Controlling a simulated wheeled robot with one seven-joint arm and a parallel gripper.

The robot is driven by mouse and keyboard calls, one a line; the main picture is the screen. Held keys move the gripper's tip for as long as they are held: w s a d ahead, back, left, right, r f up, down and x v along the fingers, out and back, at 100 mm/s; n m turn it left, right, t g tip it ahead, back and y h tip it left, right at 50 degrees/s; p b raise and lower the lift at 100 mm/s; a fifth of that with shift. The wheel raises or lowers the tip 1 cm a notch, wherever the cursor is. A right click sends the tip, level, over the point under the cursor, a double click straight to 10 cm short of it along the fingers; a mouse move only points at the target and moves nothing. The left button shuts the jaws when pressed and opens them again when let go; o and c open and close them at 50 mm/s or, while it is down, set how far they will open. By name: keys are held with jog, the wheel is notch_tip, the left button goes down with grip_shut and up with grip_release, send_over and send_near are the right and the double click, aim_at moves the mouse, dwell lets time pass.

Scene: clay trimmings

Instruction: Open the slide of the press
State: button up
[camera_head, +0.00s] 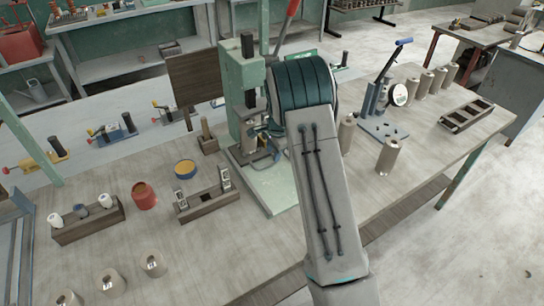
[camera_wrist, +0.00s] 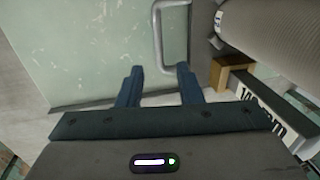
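The press (camera_head: 243,85) is a tall pale green machine on a pale green base plate (camera_head: 277,193) near the middle of the bench. In the wrist view, a grey U-shaped handle (camera_wrist: 158,35) lies over a pale green surface (camera_wrist: 95,45); it looks like the slide's handle. My gripper (camera_wrist: 160,69) has two dark blue fingers standing apart with nothing gripped. The near end of the handle shows at the gap between the fingertips; I cannot tell whether they touch. In the head view, my arm hides part of the press, and the slide is not clear.
A grey-beige cylinder (camera_wrist: 275,30) and a wooden block (camera_wrist: 230,72) are close to the right of my fingers. A lever tool (camera_head: 383,100) and clay cylinders (camera_head: 388,156) stand right of the press. A wooden rack (camera_head: 207,202) and red pot (camera_head: 144,195) are left.

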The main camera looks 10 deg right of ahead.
aim_at(272, 162)
jog(key=shift+w+a+f+p, duration=0.1)
jog(key=shift+w+f+p, duration=0.1)
jog(key=shift+f, duration=0.9)
jog(key=shift+w+a+f+p, duration=0.1)
jog(key=shift+w+f, duration=0.1)
jog(key=shift+f, duration=0.85)
jog(key=shift+d, duration=0.1)
grip_shut()
